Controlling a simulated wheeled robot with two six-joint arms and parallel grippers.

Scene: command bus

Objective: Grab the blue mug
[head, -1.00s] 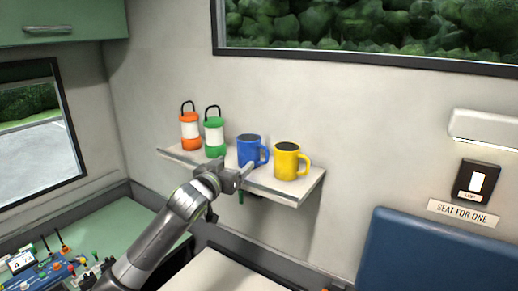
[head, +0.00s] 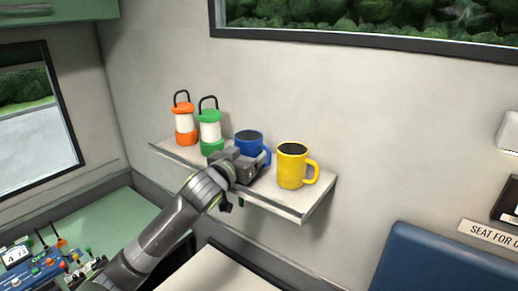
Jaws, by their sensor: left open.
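The blue mug (head: 249,138) stands upright on a small wall shelf (head: 306,205), between a green lantern and a yellow mug. Its handle points to the right. My left gripper (head: 246,163) is open and right in front of the blue mug, hiding its lower part. I cannot tell whether its fingers touch the mug or reach around it. My right gripper is not in view.
The yellow mug (head: 292,165) stands close on the right. The green lantern (head: 210,128) and an orange lantern (head: 184,120) stand on the left. The wall is behind the shelf. A blue seat back (head: 430,258) is at lower right.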

